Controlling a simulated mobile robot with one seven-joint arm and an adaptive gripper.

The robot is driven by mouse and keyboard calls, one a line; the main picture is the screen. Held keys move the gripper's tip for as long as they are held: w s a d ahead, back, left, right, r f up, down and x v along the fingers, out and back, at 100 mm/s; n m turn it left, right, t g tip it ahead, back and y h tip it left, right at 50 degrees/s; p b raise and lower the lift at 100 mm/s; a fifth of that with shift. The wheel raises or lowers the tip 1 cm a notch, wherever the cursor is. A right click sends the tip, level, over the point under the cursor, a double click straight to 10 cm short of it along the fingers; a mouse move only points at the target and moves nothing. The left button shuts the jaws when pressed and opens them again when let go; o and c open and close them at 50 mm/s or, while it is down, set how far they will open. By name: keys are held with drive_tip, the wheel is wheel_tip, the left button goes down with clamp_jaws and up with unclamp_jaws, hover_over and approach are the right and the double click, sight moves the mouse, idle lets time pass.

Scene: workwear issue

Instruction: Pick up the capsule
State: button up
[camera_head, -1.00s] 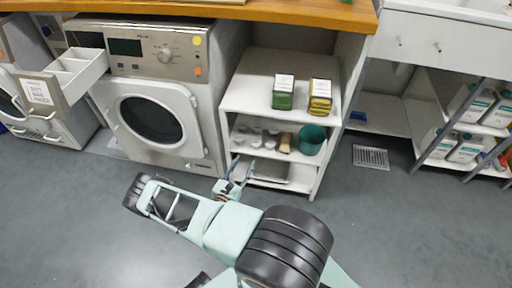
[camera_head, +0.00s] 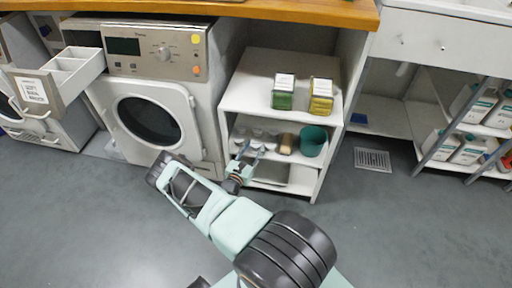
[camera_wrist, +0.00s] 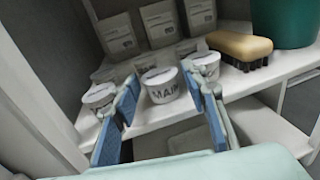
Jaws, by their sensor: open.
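Several small white capsules, shaped like lidded cups, stand on a shelf. In the wrist view the front capsule (camera_wrist: 161,88), with dark lettering that reads like "MAIN", appears between the fingertips of my gripper (camera_wrist: 162,88). My gripper is open and empty, with a blue-lined finger on each side of that capsule's outline. I cannot tell if either finger touches it. Another capsule (camera_wrist: 99,97) is partly behind the left finger, and one (camera_wrist: 206,66) stands to the right. In the head view my gripper (camera_head: 246,155) is at the shelf's front and hides part of the capsules.
A tan brush (camera_wrist: 240,48) with dark bristles and a green bin (camera_wrist: 287,22) stand to the right. White pouches (camera_wrist: 118,36) stand behind the capsules. The shelf unit's side wall (camera_wrist: 40,85) is close on the left. Two boxes (camera_head: 284,98) stand on the shelf above.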

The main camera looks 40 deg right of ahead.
drive_tip(key=c, duration=0.8)
drive_tip(key=shift+r, duration=0.15)
